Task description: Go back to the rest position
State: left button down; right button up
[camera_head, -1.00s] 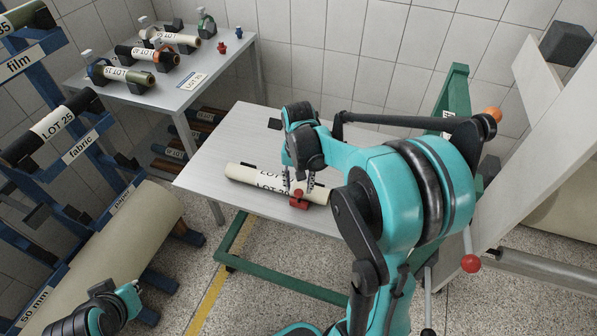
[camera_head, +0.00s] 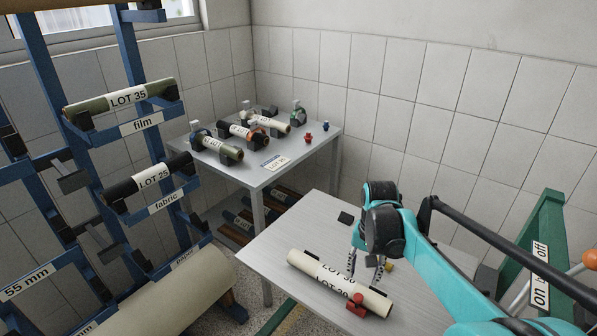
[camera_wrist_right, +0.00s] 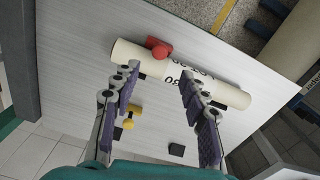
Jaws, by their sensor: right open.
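My right gripper (camera_head: 365,277) is open and empty, with its fingers pointing down at the paper roll on the table. In the right wrist view the two fingers (camera_wrist_right: 158,73) are spread wide with nothing between them. The cream roll marked LOT 30 (camera_head: 308,264) lies on the grey table; it also shows in the right wrist view (camera_wrist_right: 228,94), just beyond the fingertips. Whether a fingertip touches it I cannot tell. A red piece (camera_head: 357,302) sits against the roll near its right end. My left gripper is out of view.
A yellow piece (camera_head: 388,266) and a black block (camera_head: 345,218) are on the same table (camera_head: 285,235). A second table (camera_head: 262,183) with several rolls stands behind. A blue rack (camera_head: 55,110) with rolls stands left. A green frame (camera_head: 543,235) with an on/off label stands right.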

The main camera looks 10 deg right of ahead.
jog(key=s+a+n+t, duration=0.7)
jog(key=s+a, duration=0.4)
jog(key=shift+s+r+n, duration=0.2)
jog(key=shift+s+n, duration=0.1)
jog(key=shift+s, duration=0.1)
dwell(0.3)
